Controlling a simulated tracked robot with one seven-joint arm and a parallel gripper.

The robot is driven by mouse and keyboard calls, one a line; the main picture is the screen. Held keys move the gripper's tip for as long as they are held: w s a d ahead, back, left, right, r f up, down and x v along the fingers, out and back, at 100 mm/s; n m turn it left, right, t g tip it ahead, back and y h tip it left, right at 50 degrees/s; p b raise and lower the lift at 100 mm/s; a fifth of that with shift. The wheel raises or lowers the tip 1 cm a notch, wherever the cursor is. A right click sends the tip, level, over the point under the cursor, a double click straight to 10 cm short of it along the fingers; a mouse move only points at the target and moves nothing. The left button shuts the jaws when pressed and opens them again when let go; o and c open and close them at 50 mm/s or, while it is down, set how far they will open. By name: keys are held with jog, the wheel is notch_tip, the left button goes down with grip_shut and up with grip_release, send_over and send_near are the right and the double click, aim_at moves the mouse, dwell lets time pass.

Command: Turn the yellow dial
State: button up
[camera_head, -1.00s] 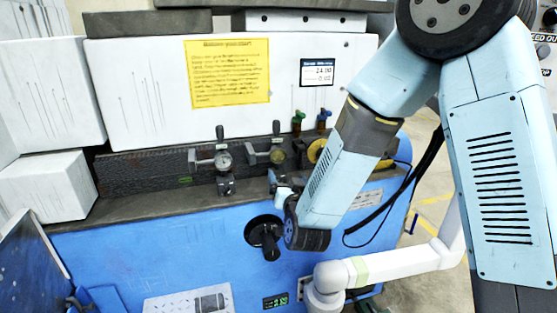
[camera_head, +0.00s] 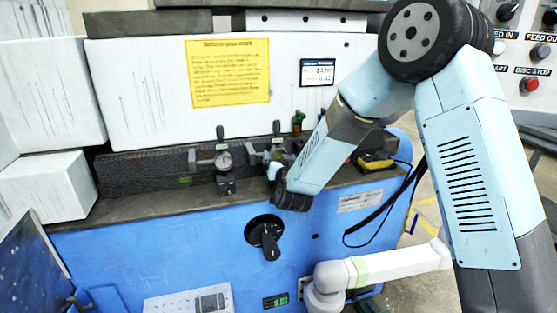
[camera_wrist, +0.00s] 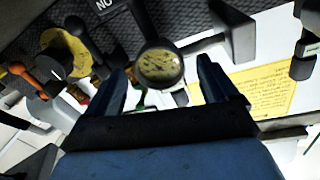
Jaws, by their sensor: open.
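A small round gauge with a yellow, dark-flecked face (camera_wrist: 160,64) shows in the wrist view, in a black ring on a dark stem. A larger yellow disc (camera_wrist: 62,41) with a dark handle in front is at upper left there. My gripper (camera_wrist: 162,80) is open and empty, its two dark blue fingers on either side of the yellow-faced gauge in the picture. I cannot tell whether they touch it. In the head view my gripper (camera_head: 274,166) is small and partly hidden at the machine's ledge, and my arm covers the yellow disc.
A second gauge with a pale face (camera_head: 223,161) stands left on the ledge. A black rotary lever (camera_head: 268,240) is on the blue front below my wrist. An orange-handled lever (camera_wrist: 30,78) is at left in the wrist view. A pale jointed arm (camera_head: 390,264) crosses lower right.

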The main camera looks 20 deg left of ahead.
jog(key=shift+w, duration=0.1)
jog(key=shift+c, duration=0.5)
jog(key=c, duration=0.9)
jog(key=shift+a, duration=0.3)
jog(key=shift+c, duration=0.4)
jog(key=shift+d, duration=0.15)
jog(key=shift+n, duration=0.3)
jog(key=n, duration=0.9)
jog(key=shift+f, duration=0.1)
jog(key=shift+n, duration=0.3)
